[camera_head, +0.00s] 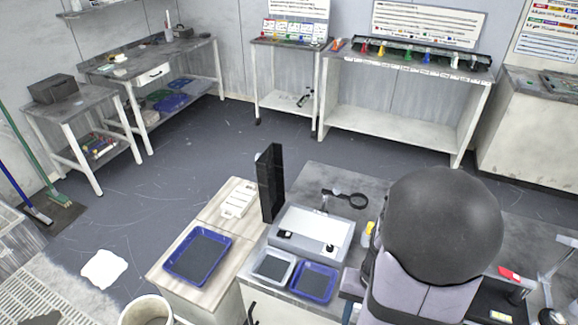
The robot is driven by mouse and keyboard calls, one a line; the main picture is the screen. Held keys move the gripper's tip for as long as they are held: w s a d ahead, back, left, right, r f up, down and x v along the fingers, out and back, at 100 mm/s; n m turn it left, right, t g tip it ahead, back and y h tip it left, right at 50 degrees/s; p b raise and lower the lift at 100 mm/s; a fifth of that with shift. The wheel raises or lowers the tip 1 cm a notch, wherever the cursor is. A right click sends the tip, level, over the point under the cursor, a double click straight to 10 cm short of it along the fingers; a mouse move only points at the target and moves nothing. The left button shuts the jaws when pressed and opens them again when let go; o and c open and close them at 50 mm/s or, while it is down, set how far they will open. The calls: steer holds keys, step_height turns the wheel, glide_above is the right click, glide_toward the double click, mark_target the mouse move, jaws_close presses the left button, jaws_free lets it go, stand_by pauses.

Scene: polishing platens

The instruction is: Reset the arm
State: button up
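On the bench are a white flat-topped unit (312,228), a grey tray (272,267) and a blue tray (314,283), side by side at the front.
A tall black panel (270,183) stands upright left of the white unit. Another blue tray (198,254) lies on the wooden-topped cabinet (160,279). A bin (147,311) stands in front. Open floor (215,145) lies behind.

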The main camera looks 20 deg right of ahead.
steer(key=w+a+r+n+t, duration=0.1)
steer(key=w+a+r+n, duration=0.1)
steer(key=a, duration=0.4)
steer(key=w+a+r+n+h, duration=0.1)
steer(key=w+a+r+n, duration=0.1)
steer(key=w+a+n, duration=0.3)
steer(key=shift+a+r+n+t+h, duration=0.35)
steer(key=shift+a+n, duration=0.25)
steer(key=shift+a, duration=0.4)
steer(key=shift+f, duration=0.1)
stand_by(3.8)
